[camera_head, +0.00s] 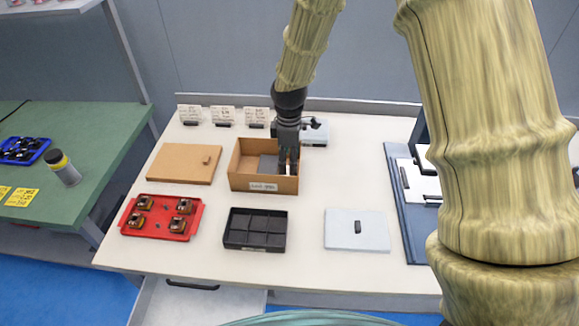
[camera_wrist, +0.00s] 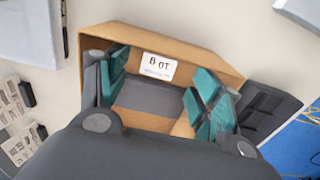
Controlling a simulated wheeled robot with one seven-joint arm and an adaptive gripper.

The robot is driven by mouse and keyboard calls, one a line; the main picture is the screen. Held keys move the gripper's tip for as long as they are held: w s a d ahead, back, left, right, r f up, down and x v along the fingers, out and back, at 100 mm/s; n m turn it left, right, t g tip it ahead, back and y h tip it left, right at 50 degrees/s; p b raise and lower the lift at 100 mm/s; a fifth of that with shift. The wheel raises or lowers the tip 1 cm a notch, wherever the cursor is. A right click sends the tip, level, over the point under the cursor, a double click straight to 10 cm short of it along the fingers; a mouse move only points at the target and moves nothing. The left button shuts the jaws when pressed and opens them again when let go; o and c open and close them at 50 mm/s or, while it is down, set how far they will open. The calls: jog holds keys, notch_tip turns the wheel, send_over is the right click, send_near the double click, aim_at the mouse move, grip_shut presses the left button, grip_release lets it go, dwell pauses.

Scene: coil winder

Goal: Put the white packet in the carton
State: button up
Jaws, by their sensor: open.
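The open brown carton (camera_head: 234,167) stands on the white table with a label on its front wall. It also fills the middle of the wrist view (camera_wrist: 215,48). A grey piece (camera_head: 268,164) lies inside. A white rectangle with black print (camera_wrist: 157,67) shows at the carton's wall in the wrist view; I cannot tell whether it is the white packet or a label. My gripper (camera_head: 288,165) points down at the carton's right part. In the wrist view its teal fingers (camera_wrist: 160,92) stand wide apart over the carton, with nothing held between them.
A red tray (camera_head: 160,217) and brown board (camera_head: 184,163) are left. White cards (camera_head: 223,115) and a pale device (camera_head: 315,132) stand behind. A blue-grey tray (camera_head: 402,225) is right.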

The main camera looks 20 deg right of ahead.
notch_tip(320, 180, up, 8)
jog(key=b, duration=0.1)
dwell(0.4)
jog(key=shift+f, duration=0.1)
